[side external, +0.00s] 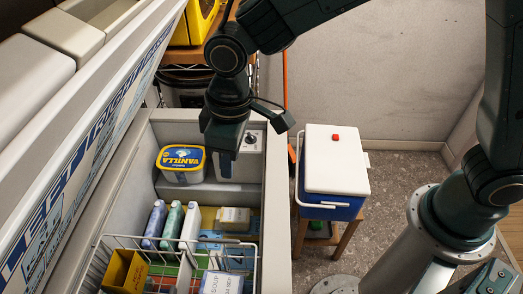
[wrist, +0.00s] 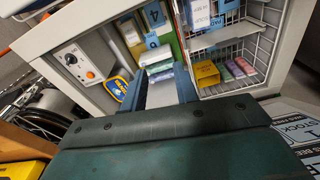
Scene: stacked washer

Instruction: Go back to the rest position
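My gripper (side external: 222,150) hangs over the open chest freezer (side external: 276,200), near its back wall and just right of the yellow-and-blue vanilla tub (side external: 182,160). In the wrist view my gripper (wrist: 160,84) shows two fingers spread apart, with no object seen held between them. The tub stands on a raised ledge inside the freezer and looks apart from the gripper. Part of the tub (wrist: 118,86) also shows in the wrist view, left of the fingers.
Bottles (side external: 172,224), a white box (side external: 235,218) and a wire basket (side external: 140,245) holding boxes fill the freezer's lower part. The raised lid (side external: 90,130) stands at left. A closed blue-and-white cooler (side external: 335,165) sits on a stool at right. Shelving stands behind.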

